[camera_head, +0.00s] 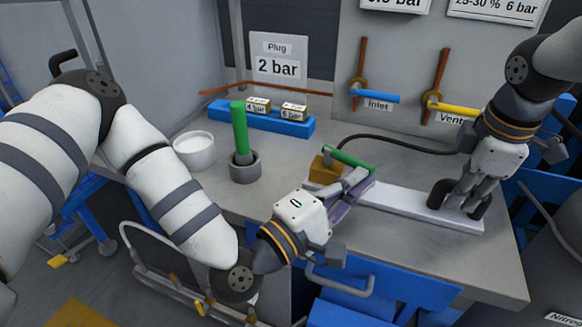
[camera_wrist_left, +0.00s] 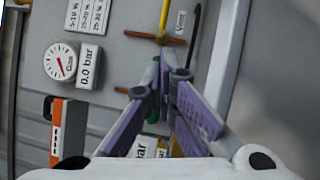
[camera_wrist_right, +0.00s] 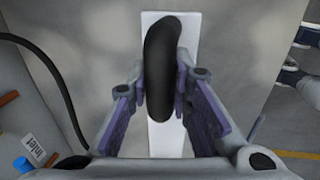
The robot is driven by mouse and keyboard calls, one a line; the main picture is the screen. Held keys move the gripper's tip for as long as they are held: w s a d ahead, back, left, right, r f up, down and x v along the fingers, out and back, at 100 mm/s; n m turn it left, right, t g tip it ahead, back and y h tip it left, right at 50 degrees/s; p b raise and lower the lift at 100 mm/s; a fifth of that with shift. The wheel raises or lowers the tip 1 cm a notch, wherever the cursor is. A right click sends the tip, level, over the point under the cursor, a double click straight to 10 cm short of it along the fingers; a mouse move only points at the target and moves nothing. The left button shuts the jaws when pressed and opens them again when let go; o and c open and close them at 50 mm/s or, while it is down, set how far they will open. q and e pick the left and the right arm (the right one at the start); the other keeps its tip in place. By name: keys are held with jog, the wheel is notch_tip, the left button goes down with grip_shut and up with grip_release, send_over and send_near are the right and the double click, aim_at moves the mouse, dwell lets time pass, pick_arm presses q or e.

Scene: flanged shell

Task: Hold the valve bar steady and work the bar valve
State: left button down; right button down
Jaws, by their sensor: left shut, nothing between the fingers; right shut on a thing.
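The pale valve bar (camera_head: 408,208) lies on the grey bench. Its brass valve block (camera_head: 324,169) with a green lever (camera_head: 350,158) is at the left end, and a black loop handle (camera_head: 438,194) is at the right end. My right gripper (camera_head: 464,197) is shut on the black handle, which shows between its fingers in the right wrist view (camera_wrist_right: 162,65). My left gripper (camera_head: 362,182) is shut and empty beside the lever's right end; I cannot tell whether it touches the lever. In the left wrist view its fingers (camera_wrist_left: 168,78) partly hide something green.
A green rod stands in a grey cup (camera_head: 245,168), with a white bowl (camera_head: 195,150) to its left. A blue rack (camera_head: 262,119) holds small blocks behind them. A black hose (camera_head: 400,142) crosses the bench. Inlet (camera_head: 375,96) and vent (camera_head: 455,108) valves are on the wall.

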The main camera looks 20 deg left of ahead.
pick_arm(q)
jog(key=shift+w+d+n+t+y, duration=0.35)
jog(key=shift+n+y, duration=0.25)
jog(key=shift+y, duration=0.3)
jog(key=shift+w+d, duration=0.15)
jog(key=shift+w, duration=0.15)
jog(key=shift+w+d, duration=0.1)
jog(key=shift+d, duration=0.05)
jog(key=s, duration=0.2)
jog(key=s+f, duration=0.1)
jog(key=s, duration=0.1)
jog(key=shift+s+d, duration=0.2)
jog(key=shift+s, duration=0.15)
jog(key=s+d, duration=0.4)
jog(key=s+d+f, duration=0.1)
jog(key=s+d, duration=0.1)
jog(key=shift+s+f, duration=0.1)
jog(key=shift+s, duration=0.15)
pick_arm(e)
jog(key=c, duration=1.4)
grip_release()
jog(key=shift+o, duration=0.2)
